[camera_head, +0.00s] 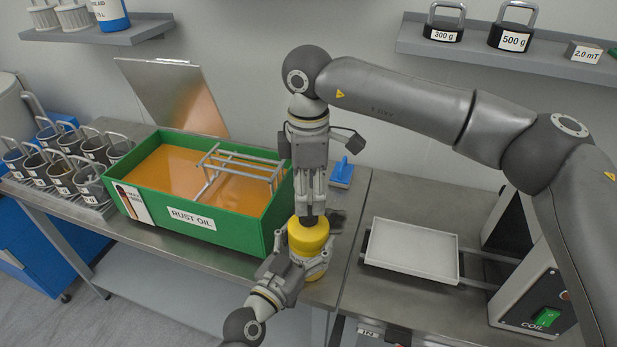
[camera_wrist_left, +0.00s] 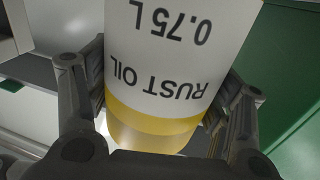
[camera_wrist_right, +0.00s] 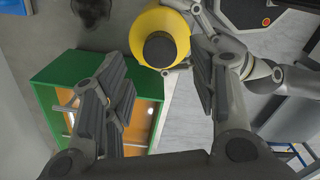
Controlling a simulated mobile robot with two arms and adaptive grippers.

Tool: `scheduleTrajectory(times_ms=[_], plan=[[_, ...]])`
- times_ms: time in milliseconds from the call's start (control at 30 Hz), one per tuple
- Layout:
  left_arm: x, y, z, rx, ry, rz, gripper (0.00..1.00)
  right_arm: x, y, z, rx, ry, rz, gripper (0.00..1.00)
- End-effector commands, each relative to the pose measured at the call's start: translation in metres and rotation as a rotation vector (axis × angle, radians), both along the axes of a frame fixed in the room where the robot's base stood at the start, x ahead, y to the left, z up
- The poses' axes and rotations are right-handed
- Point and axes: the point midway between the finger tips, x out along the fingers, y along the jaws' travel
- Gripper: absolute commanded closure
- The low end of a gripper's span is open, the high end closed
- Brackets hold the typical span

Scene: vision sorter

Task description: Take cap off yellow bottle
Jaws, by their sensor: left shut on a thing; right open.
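The yellow bottle (camera_head: 310,238) stands near the front edge of the table, right of the green box. In the left wrist view its white label (camera_wrist_left: 170,50) reads RUST OIL, 0.75 L, upside down. My left gripper (camera_head: 298,268) is shut around the bottle's side, with one finger on each side of it (camera_wrist_left: 163,95). The dark round cap (camera_wrist_right: 160,49) sits on the bottle's yellow top in the right wrist view. My right gripper (camera_head: 311,208) points down above the cap and is open; its fingers (camera_wrist_right: 160,80) are apart and hold nothing.
A green RUST OIL box (camera_head: 245,240) of orange liquid with a metal rack stands close at the left. A white tray (camera_head: 375,250) lies to the right, near the COIL device (camera_head: 530,295). A blue-handled item (camera_head: 342,172) lies behind.

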Motion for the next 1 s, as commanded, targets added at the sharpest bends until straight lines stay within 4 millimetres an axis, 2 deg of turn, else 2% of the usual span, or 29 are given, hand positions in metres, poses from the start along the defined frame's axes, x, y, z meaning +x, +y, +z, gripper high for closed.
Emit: scheduleTrajectory(times_ms=[100, 300, 667, 767, 1000], plan=[[0.0, 0.0, 0.0, 0.0, 0.0, 0.001, 0.92, 0.0, 0.0, -0.02, 0.0, 0.002, 0.0, 0.46], [0.0, 0.0, 0.0, 0.0, 0.0, 0.001, 0.92, 0.0, 0.0, -0.042, 0.0, 0.001, 0.001, 0.46], [0.0, 0.0, 0.0, 0.0, 0.0, 0.001, 0.92, 0.0, 0.0, -0.048, 0.001, -0.001, 0.001, 0.46], [0.0, 0.0, 0.0, 0.0, 0.0, 0.001, 0.92, 0.0, 0.0, -0.048, 0.001, -0.001, 0.001, 0.57], [0.0, 0.0, 0.0, 0.001, 0.0, 0.001, 0.92, 0.0, 0.0, -0.048, 0.001, -0.001, 0.001, 0.88]])
